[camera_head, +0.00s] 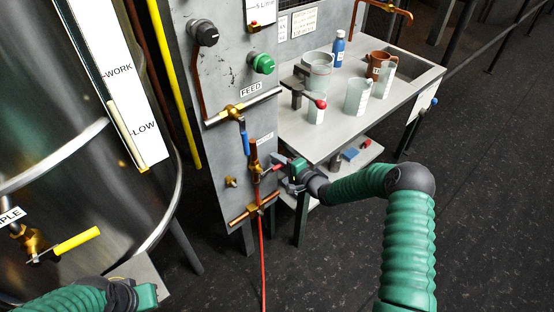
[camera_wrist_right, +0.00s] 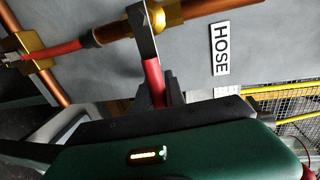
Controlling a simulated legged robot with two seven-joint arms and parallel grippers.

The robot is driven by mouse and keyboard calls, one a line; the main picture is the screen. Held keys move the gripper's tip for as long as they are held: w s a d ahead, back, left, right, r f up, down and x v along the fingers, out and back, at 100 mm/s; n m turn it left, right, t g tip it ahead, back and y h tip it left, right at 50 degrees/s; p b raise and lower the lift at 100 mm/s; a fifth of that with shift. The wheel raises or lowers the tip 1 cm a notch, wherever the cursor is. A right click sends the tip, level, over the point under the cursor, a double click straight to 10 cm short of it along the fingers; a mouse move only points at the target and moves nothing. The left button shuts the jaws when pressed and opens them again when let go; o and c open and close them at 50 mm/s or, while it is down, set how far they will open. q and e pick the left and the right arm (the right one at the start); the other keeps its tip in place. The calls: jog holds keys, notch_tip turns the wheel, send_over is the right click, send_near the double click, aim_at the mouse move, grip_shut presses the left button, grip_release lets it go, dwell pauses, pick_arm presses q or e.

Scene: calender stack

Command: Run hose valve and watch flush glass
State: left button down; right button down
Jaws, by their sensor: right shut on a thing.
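The hose valve (camera_head: 256,172) is a brass fitting low on the grey panel, with a red hose (camera_head: 262,250) hanging below. In the right wrist view, its lever has a red sleeve (camera_wrist_right: 153,78) and a metal arm joining the brass body (camera_wrist_right: 165,12). My right gripper (camera_head: 276,167) is shut on this red lever; it also shows in the right wrist view (camera_wrist_right: 154,95). A level glass (camera_head: 125,135) stands beside the WORK and LOW marks on the tank; I cannot tell whether it is the flush glass. My left gripper (camera_head: 146,295) is at the lower left, its fingers not clear.
A HOSE label (camera_wrist_right: 220,50) is right of the valve. A blue-handled valve (camera_head: 244,138) sits above it, under the FEED label (camera_head: 251,89). A bench (camera_head: 325,140) with beakers and a blue bottle stands to the right. A yellow tank lever (camera_head: 77,244) is at left.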

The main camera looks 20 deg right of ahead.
jog(key=shift+d+f, duration=0.15)
jog(key=shift+d, duration=0.05)
jog(key=c, duration=1.8)
grip_release()
jog(key=o, duration=0.4)
jog(key=shift+d+f, duration=0.1)
jog(key=p+v, duration=0.3)
jog(key=v, duration=1.3)
jog(key=shift+s+d, duration=0.15)
jog(key=shift+s, duration=0.25)
